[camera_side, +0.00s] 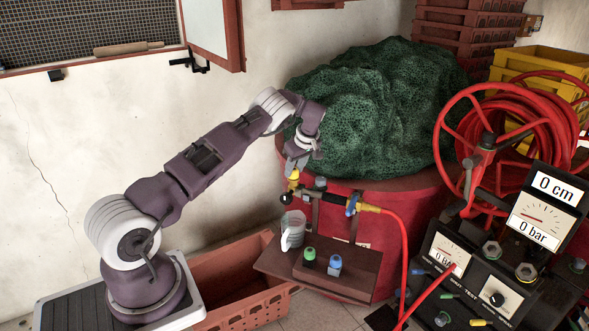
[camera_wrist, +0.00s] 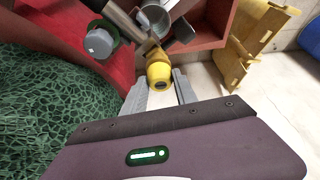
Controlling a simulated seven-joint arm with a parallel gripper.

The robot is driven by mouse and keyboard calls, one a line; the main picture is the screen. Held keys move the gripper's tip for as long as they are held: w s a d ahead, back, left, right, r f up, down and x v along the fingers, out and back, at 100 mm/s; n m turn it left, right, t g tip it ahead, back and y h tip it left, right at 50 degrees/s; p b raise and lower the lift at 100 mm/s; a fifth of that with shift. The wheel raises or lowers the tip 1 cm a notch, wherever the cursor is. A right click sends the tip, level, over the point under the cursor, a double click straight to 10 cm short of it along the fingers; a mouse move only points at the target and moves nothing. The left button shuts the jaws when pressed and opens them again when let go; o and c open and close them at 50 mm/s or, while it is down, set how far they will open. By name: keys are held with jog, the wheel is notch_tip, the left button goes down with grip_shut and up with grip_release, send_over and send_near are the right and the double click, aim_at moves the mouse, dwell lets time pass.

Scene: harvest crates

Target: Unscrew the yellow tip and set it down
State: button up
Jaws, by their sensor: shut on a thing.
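The yellow tip (camera_wrist: 158,72) sits at the end of a brass fitting (camera_wrist: 153,53) in the wrist view. In the side view the yellow tip (camera_side: 293,176) shows just under my gripper (camera_side: 295,163), at the end of the pipework above the small shelf. My gripper (camera_wrist: 161,92) comes from above, its two grey fingers on either side of the tip and shut on it. The tip appears in line with the fitting. Whether its thread is loose cannot be seen.
A red hose (camera_side: 403,245) runs right from the pipework. Green netting (camera_side: 375,105) bulges close behind my gripper. A gauge panel (camera_side: 470,277) stands right.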

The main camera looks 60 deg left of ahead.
jog(key=shift+n+g, duration=0.4)
jog(key=shift+n, duration=0.4)
jog(key=shift+a, duration=0.1)
jog(key=shift+n, duration=0.4)
jog(key=shift+a+r+n, duration=0.1)
jog(key=shift+a+n, duration=0.15)
jog(key=shift+n, duration=0.05)
jog(key=shift+d+g+h, duration=0.3)
jog(key=shift+d, duration=0.05)
jog(key=o, duration=0.8)
jog(key=shift+c, duration=0.2)
